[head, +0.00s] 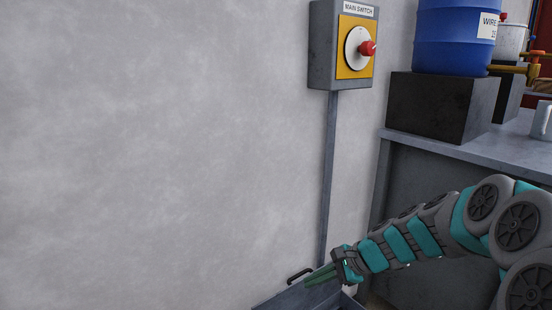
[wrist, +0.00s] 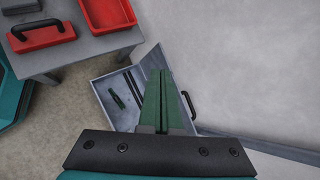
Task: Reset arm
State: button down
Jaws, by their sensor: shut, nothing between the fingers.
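My gripper (head: 321,276) reaches down and left at the bottom of the head view, its green fingers shut and empty. In the wrist view my gripper (wrist: 161,78) points over an open grey case (wrist: 102,87). Inside the case lie a small green item (wrist: 117,101) and dark bars (wrist: 133,80). The case also shows in part at the bottom of the head view (head: 284,298), with its black handle (head: 299,275) beside my fingers. I cannot tell whether the fingers touch the case.
A main switch box (head: 324,45) with a red knob (head: 367,48) hangs on the grey wall. A blue barrel (head: 454,38) stands on a dark block (head: 440,105) on a bench (head: 500,146). In the wrist view a table (wrist: 85,48) holds a red tray (wrist: 107,14) and a red box (wrist: 42,37).

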jog(key=s+a+r+n+g+h, duration=0.1)
jog(key=s+n+g+h, duration=0.1)
jog(key=s+n, duration=0.5)
jog(key=s+a+n+g+h, duration=0.2)
jog(key=s, duration=1)
jog(key=s+d+n+h, duration=0.2)
jog(key=s+d+n, duration=0.1)
jog(key=s, duration=0.4)
jog(key=s+d+n+g+h, duration=0.1)
jog(key=s+d+n+h, duration=0.1)
jog(key=s+d, duration=0.3)
jog(key=s+n, duration=0.1)
jog(key=s, duration=0.2)
jog(key=shift+s+d+f+h, duration=0.15)
jog(key=shift+d+h, duration=0.15)
jog(key=shift+d, duration=0.05)
